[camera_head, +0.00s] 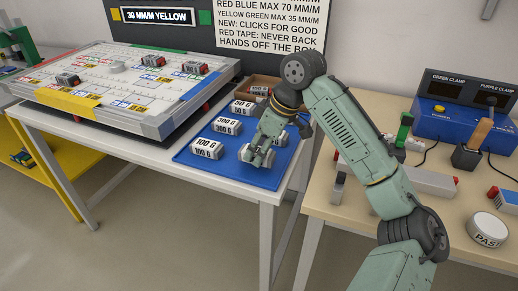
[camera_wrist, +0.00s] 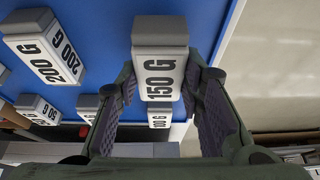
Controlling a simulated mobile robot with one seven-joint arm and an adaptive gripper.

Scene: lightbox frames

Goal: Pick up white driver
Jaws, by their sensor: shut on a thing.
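My gripper (camera_head: 258,157) is low over the front right part of a blue mat (camera_head: 232,173). In the wrist view its two fingers are closed on the sides of a white block with a grey end, labelled 150 G (camera_wrist: 160,78). I cannot tell if this block touches the mat. I cannot pick out a white driver for certain in either view.
A large board (camera_head: 115,75) lies to the left. The right-hand table holds a blue box (camera_head: 460,118) and a PASS stamp (camera_head: 488,228).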

